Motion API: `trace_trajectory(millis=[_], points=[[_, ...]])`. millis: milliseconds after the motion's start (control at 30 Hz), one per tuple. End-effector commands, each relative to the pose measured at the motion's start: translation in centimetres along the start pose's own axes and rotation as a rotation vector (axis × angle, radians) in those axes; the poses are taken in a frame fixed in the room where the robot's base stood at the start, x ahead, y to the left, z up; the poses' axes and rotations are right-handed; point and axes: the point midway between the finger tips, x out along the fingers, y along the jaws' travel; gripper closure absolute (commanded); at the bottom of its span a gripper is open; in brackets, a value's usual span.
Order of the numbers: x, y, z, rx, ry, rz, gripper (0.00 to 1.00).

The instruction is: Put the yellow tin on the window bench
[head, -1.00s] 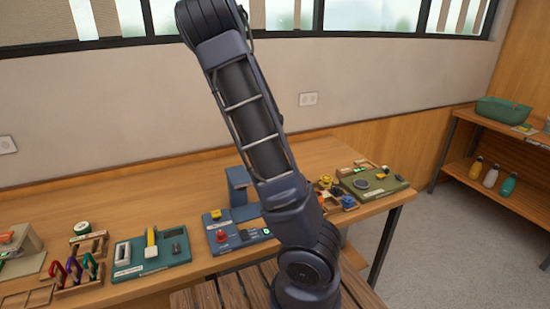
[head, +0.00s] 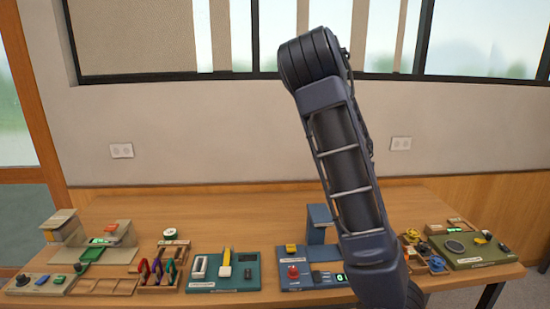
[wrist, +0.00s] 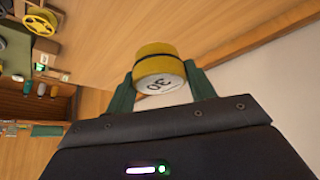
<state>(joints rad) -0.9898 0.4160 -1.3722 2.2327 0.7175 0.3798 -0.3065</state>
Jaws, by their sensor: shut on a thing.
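The yellow tin (wrist: 157,62) shows in the wrist view, a short round tin with a dark band and a pale end marked with "30". My gripper (wrist: 160,78) is shut on it, with one green finger on each side. The tin and my gripper do not show in the head view; only my arm links are seen there. A long wooden bench (head: 250,213) runs below the window in the head view. Whether this is the window bench of the task I cannot tell for certain.
Along the bench's front stand a teal board (head: 222,272), a blue device (head: 318,225), an olive board (head: 472,249), a rack with coloured rings (head: 158,270) and a grey stand (head: 108,240). The bench's back strip looks clear. A wooden-framed glass panel (head: 20,130) is at the left.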

Motion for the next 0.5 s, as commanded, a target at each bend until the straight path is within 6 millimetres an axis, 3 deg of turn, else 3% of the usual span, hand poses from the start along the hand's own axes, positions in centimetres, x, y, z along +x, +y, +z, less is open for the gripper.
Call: trace_trajectory(millis=[233,500], points=[[3.4,-6.3,-0.7,-0.091,0.011,-0.025,0.72],[7.6,-14.3,-0.1,-0.18,0.006,-0.083,0.72]])
